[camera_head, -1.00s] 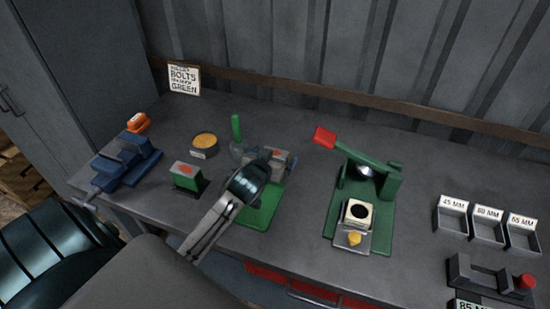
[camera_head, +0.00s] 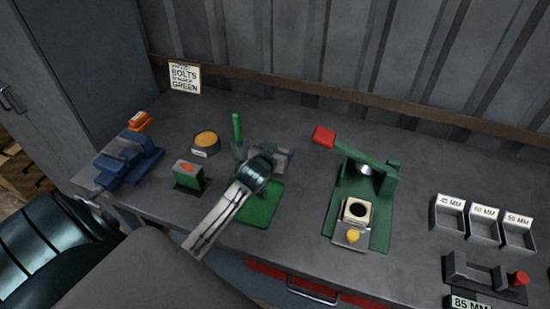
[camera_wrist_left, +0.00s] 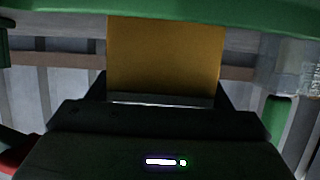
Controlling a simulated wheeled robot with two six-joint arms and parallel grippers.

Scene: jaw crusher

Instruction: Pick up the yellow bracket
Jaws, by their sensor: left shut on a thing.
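The yellow bracket (camera_wrist_left: 165,55) fills the upper middle of the left wrist view, a flat yellow face held between the dark fingers of my left gripper (camera_wrist_left: 163,98). The gripper is shut on it. In the head view my left gripper (camera_head: 283,157) is over the back of a green mat (camera_head: 262,205) on the bench. My wrist hides much of it there, and I cannot make out the bracket in that view. My right gripper is not in view.
A green press (camera_head: 380,185) with a red-tipped lever stands to the right. A blue vise (camera_head: 128,162), a round dish (camera_head: 205,141) and a small green block (camera_head: 190,175) are to the left. Labelled trays (camera_head: 484,228) sit at far right. A green upright handle (camera_head: 237,127) stands close behind my gripper.

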